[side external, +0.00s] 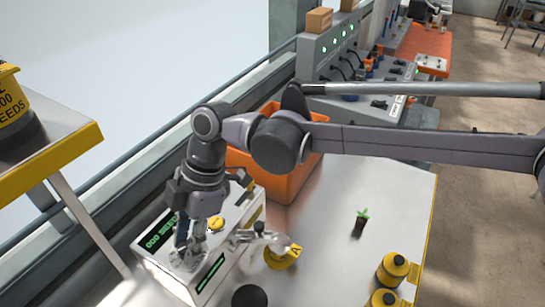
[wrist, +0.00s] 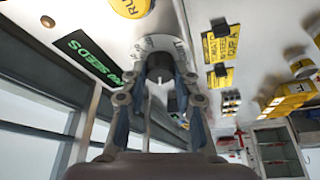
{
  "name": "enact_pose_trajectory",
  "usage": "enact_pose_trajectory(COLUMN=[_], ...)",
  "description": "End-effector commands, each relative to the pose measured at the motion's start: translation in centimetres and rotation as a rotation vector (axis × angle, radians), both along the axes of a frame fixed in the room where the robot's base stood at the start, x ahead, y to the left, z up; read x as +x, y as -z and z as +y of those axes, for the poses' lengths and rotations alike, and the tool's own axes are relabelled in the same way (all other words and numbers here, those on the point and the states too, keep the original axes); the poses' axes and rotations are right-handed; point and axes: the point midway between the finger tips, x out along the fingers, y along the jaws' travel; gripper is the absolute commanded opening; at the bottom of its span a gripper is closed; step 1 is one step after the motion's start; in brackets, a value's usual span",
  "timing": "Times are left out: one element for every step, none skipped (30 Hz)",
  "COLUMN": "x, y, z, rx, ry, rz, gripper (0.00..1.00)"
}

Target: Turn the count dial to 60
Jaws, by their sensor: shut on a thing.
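The seeder (side external: 225,252) is a pale box on the metal table, with a green-lit display (side external: 160,236) that shows zeros and "SEEDS"; the display (wrist: 92,60) is tilted and partly cut off in the wrist view. The count dial (side external: 180,264) has a pale round scale on the seeder's top, also seen in the wrist view (wrist: 150,43). My gripper (side external: 190,246) points down at it, its fingers (wrist: 160,76) shut on the dark knob in the dial's middle. The fingers hide most of the knob, and I cannot read the number it points to.
A yellow run button (side external: 216,223) sits on the seeder close behind my gripper. A clear cup with a yellow label (side external: 284,258) stands to the right. An orange bin (side external: 292,182) is behind; yellow-topped jars (side external: 393,267) stand at the front right. A small seedling (side external: 360,222) stands mid-table.

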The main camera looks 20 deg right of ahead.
Motion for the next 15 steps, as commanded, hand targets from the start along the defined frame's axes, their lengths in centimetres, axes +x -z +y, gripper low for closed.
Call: enact_pose_trajectory(x=[-0.12,-0.13,-0.16,-0.21,-0.22,-0.25,-0.27,-0.29,-0.31,-0.3,-0.31,-0.36,-0.38,-0.4,-0.43], y=[0.06,0.08,0.09,0.08,0.08,0.09,0.09,0.09,0.1,0.1,0.09,0.08,0.1,0.11,0.11], z=[-0.12,-0.11,-0.12,-0.12,-0.09,-0.11,-0.12,-0.12,-0.12,-0.13,-0.12,-0.13,-0.14,-0.11,-0.08], rx=[-0.003,-0.003,-0.003,-0.003,-0.002,-0.003,-0.003,-0.003,-0.003,-0.003,-0.003,-0.002,-0.003,-0.003,-0.002], ry=[0.043,0.07,0.109,0.137,0.165,0.203,0.231,0.26,0.297,0.325,0.355,0.392,0.42,0.449,0.485], rz=[0.0,-0.001,0.0,0.0,0.0,-0.001,-0.002,-0.001,-0.001,-0.002,-0.002,-0.002,-0.002,-0.002,-0.002], gripper=[0.0,0.0,0.0,0.0,0.0,0.0,0.0,0.0,0.0,0.0,0.0,0.0,0.0,0.0,0.0])
